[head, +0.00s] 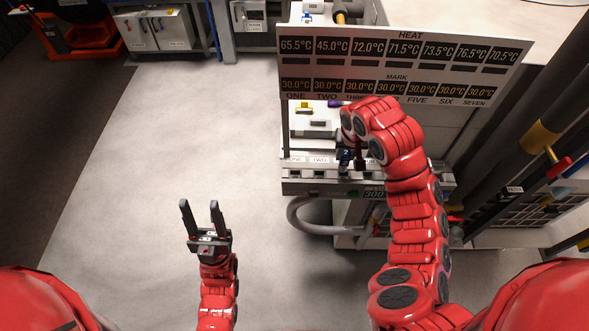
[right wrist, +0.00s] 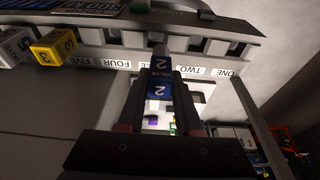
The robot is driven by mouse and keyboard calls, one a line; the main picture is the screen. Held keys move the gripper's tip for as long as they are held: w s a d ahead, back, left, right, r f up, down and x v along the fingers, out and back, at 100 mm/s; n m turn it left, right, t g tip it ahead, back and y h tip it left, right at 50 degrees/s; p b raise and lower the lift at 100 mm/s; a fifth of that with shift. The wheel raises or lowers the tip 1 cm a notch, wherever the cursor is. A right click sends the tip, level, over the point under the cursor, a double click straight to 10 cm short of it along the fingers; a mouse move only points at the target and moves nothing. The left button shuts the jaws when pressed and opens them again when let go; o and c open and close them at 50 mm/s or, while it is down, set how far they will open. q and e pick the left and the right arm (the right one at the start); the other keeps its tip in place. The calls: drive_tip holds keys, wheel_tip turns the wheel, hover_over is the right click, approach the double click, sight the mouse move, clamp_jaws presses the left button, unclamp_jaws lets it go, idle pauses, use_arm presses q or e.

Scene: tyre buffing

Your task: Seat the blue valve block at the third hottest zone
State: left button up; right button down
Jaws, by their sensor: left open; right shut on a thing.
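The blue valve block (head: 345,155) is marked 2 and shows in the head view just left of my right forearm, at the labelled slot row (head: 293,173). My right gripper (right wrist: 158,84) is shut on the block (right wrist: 158,92), one finger on each side. In the right wrist view the block is over the strip at the label THREE, partly covering it. I cannot tell whether it is in the slot or just above. The heat panel (head: 405,33) reads 65.5, 45.0, 72.0, 71.5, 73.5, 76.5 and 70.5. My left gripper (head: 199,204) is open and empty above the floor.
A yellow block (right wrist: 55,45) marked 3 and a white block (right wrist: 14,45) sit beyond the label FIVE in the right wrist view. A white box (head: 312,128) stands behind the slots. A grey hose (head: 300,222) loops below them. The floor at left is clear.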

sight(347, 165)
drive_tip(key=shift+d+f, duration=0.2)
drive_tip(key=shift+d, duration=0.4)
drive_tip(key=shift+a+f, duration=0.1)
drive_tip(key=shift+f, duration=0.2)
drive_tip(key=shift+f+b, duration=1.5)
drive_tip(key=shift+f, duration=0.7)
drive_tip(key=c, duration=0.5)
unclamp_jaws()
